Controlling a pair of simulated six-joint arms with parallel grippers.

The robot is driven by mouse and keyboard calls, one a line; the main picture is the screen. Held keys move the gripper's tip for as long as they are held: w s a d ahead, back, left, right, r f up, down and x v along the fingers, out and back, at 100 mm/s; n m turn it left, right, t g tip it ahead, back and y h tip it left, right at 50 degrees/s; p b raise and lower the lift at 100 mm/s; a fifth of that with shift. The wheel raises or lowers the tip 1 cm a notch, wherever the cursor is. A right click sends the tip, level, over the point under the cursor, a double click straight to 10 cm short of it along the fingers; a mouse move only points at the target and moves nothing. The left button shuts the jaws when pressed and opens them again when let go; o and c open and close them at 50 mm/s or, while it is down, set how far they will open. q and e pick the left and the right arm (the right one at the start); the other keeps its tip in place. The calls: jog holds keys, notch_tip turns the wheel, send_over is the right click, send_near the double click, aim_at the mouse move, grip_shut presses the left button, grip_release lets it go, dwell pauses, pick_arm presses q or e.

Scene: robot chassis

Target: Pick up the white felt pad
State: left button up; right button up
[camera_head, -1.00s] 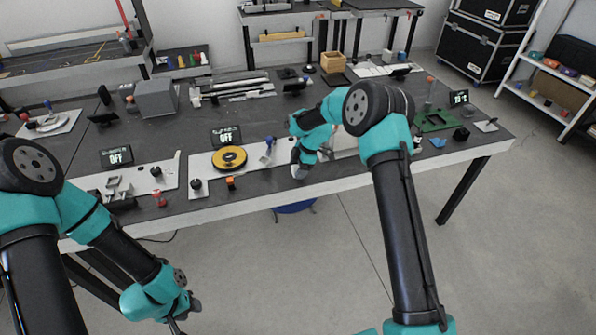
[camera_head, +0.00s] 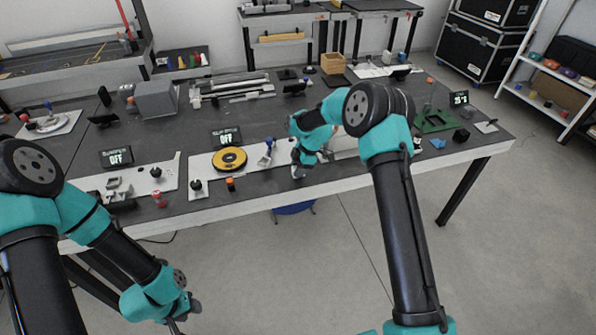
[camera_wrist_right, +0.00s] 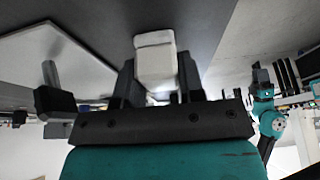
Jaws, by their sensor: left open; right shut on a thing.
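In the right wrist view a small white block-like pad (camera_wrist_right: 155,62) with rounded edges sits between the fingers of my right gripper (camera_wrist_right: 157,88), which is shut on it. A dark surface lies behind it. In the head view my right gripper (camera_head: 298,170) is at the front edge of the workbench, right of the yellow disc; the pad cannot be made out clearly there. My left gripper (camera_head: 180,324) is open and empty, low in front of the bench at the bottom of the picture, partly cut off.
The dark workbench (camera_head: 330,98) carries a yellow disc (camera_head: 230,159) on a white board, an orange-topped knob (camera_head: 230,184), a red knob (camera_head: 160,200), a black display (camera_head: 227,137) reading OFF, and a green plate (camera_head: 434,121) at right.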

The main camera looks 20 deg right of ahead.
aim_at(294, 169)
jog(key=shift+r, duration=0.5)
notch_tip(294, 169, up, 3)
jog(key=shift+s+f, duration=0.1)
jog(key=s+a, duration=0.2)
jog(key=s, duration=0.5)
jog(key=s+a+r, duration=0.1)
jog(key=s+a, duration=0.1)
jog(key=s, duration=0.6)
jog(key=shift+a, duration=0.25)
jog(key=shift+s+r, duration=0.1)
